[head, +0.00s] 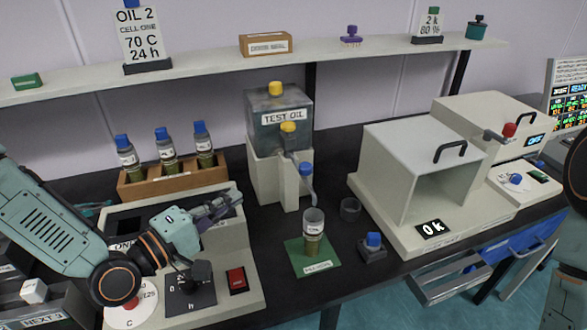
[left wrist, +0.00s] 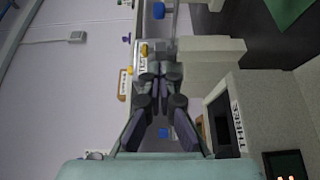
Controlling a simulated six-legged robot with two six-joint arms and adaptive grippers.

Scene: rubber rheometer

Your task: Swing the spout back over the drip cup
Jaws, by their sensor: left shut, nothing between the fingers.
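The test oil tank (head: 279,125) stands on a pale pedestal at the back middle of the bench. Its spout (head: 309,187), with a blue knob (head: 306,169), points down and toward the front right, its tip appearing just above a glass vial (head: 313,232). A small dark clear cup (head: 350,209), apparently the drip cup, stands right of the spout, apart from it. My left gripper (head: 226,204) is shut and empty, left of the tank pedestal and above the grey machine. Its fingers also show in the left wrist view (left wrist: 160,95). My right gripper is out of view.
The vial stands on a green mat (head: 297,262). A rack (head: 173,181) of blue-capped bottles stands behind my left gripper. A dark block with a blue knob (head: 373,245) and a white open-fronted box (head: 405,185) stand to the right.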

